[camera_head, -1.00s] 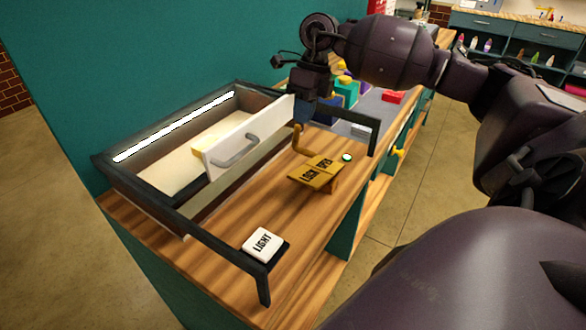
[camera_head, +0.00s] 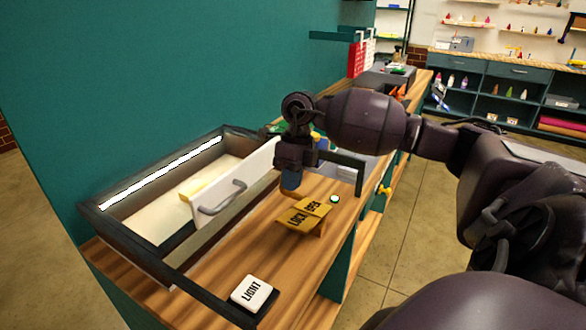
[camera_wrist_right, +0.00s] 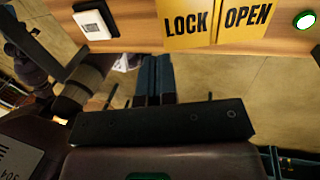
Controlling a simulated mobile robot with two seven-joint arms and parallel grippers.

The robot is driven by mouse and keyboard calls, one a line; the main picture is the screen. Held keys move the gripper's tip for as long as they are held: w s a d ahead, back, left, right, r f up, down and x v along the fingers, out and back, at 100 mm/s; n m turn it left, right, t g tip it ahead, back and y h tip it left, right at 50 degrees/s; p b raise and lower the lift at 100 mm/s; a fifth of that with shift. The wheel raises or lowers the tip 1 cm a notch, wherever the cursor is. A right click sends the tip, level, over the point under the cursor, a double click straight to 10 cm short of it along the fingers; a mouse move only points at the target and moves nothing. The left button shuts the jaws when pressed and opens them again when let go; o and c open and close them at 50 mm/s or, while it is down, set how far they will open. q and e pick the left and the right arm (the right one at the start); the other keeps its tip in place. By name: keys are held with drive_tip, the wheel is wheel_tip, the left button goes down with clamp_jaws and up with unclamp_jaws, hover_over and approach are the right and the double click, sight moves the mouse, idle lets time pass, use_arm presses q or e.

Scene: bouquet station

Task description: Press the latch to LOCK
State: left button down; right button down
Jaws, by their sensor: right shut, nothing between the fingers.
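The latch is a yellow rocker plate (camera_head: 303,214) marked LOCK on its left half and OPEN on its right half, on the wooden counter. In the right wrist view the LOCK half (camera_wrist_right: 186,25) and OPEN half (camera_wrist_right: 248,18) are at the top. A small round green-lit lamp (camera_head: 334,199) sits beside the OPEN end. My right gripper (camera_head: 291,182) is shut and empty, just behind and above the plate in the head view; contact cannot be told. Its blue fingers (camera_wrist_right: 155,75) show below LOCK in the wrist view. My left gripper is not in view.
A dark-framed case (camera_head: 160,245) with a lit strip and a white handled panel (camera_head: 235,185) stands left of the latch. A white LIGHT switch (camera_head: 252,293) is at the counter's near end. Shelves with bottles (camera_head: 500,90) stand far right.

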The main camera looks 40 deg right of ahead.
sight(285, 224)
drive_tip(key=x, duration=0.8)
drive_tip(key=shift+p, duration=0.4)
drive_tip(key=shift+a+f, duration=0.15)
drive_tip(key=shift+f, duration=0.2)
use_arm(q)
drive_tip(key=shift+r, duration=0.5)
use_arm(e)
drive_tip(key=shift+f, duration=0.1)
